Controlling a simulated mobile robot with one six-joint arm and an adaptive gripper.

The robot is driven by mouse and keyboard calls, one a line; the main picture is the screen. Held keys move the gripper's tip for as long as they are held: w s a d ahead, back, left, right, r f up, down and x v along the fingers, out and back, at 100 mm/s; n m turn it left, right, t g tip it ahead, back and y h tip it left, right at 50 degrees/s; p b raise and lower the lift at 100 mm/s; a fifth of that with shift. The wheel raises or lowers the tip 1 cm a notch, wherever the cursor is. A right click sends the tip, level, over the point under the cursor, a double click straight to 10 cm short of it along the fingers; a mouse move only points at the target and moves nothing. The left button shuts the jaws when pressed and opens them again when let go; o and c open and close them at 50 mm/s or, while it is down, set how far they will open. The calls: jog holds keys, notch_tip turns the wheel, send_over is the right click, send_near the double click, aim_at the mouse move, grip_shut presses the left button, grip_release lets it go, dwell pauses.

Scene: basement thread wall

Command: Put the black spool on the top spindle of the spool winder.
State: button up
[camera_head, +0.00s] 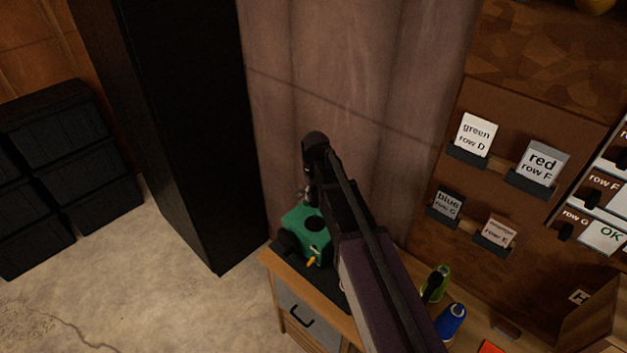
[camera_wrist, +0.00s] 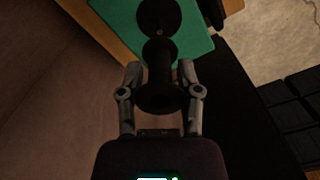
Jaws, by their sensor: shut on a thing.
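The green spool winder (camera_head: 300,217) stands on the wooden cabinet in the head view, with a dark round part on top and a small orange piece at its front. In the wrist view its green body (camera_wrist: 198,40) and a black disc (camera_wrist: 158,14) lie beyond my gripper. My gripper (camera_wrist: 160,72) is shut on the black spool (camera_wrist: 161,98), with one finger on each side of it. In the head view my gripper (camera_head: 309,190) is above the winder, and the spool is hard to make out. I cannot tell whether spool and spindle touch.
The cabinet top (camera_head: 337,297) also carries a green spool (camera_head: 436,284) and a blue spool (camera_head: 451,320) at right. A tall black cabinet (camera_head: 190,130) stands close on the left. A board with labelled cards (camera_head: 541,164) is at right. Black bins (camera_head: 65,150) stand far left.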

aim_at(315, 214)
jog(key=shift+w+r, duration=0.1)
jog(key=shift+r, duration=0.05)
dwell(0.3)
jog(key=shift+f, duration=0.25)
notch_tip(315, 214, down, 8)
jog(key=b, duration=0.8)
jog(key=shift+f+b, duration=0.15)
jog(key=shift+b, duration=0.25)
jog(key=shift+f+b, duration=0.35)
jog(key=shift+f, duration=0.05)
dwell(0.5)
jog(key=o, duration=0.8)
jog(key=shift+r, duration=0.2)
